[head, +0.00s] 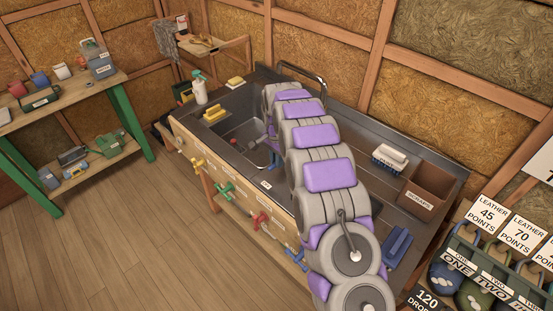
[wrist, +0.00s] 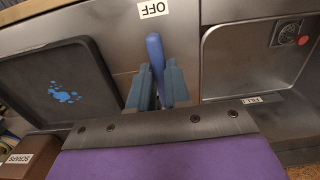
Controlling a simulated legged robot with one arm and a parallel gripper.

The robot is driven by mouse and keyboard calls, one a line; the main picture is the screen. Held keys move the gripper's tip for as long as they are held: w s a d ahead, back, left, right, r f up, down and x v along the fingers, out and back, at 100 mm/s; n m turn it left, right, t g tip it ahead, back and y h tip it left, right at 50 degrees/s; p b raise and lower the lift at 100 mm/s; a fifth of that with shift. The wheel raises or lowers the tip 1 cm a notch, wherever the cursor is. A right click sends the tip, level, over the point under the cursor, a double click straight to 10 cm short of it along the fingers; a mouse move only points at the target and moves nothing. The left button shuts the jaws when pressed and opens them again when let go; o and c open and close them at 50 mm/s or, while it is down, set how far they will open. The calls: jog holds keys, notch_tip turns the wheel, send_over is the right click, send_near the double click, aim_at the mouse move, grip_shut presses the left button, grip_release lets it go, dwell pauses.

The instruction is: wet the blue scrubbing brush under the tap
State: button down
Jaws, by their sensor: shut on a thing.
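My gripper is between the dark tray and the steel sink basin (head: 232,132). In the head view my arm hides most of the gripper and the lower part of the tap (head: 314,84), whose arched pipe rises at the counter's back. No running water is visible.
A dark tray (wrist: 60,82) with blue drops and a scraps box (head: 427,188) lie on the counter. A separate blue block (head: 397,248) sits at the right front. A spray bottle (head: 199,87) and yellow sponges (head: 214,113) stand left. Coloured valves (head: 225,191) line the front.

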jog(key=shift+s+d+f+n+p, duration=0.1)
jog(key=shift+s+d+n+p, duration=0.2)
jog(key=shift+n+p, duration=0.3)
jog(key=shift+s+d+n+p, duration=0.25)
jog(key=shift+n+p, duration=0.25)
jog(key=shift+n, duration=0.2)
jog(key=c, duration=1.1)
grip_release()
jog(key=shift+a, duration=0.15)
notch_tip(320, 180, up, 17)
jog(key=p, duration=0.2)
jog(key=shift+w+a+p, duration=0.1)
jog(key=shift+p, duration=0.25)
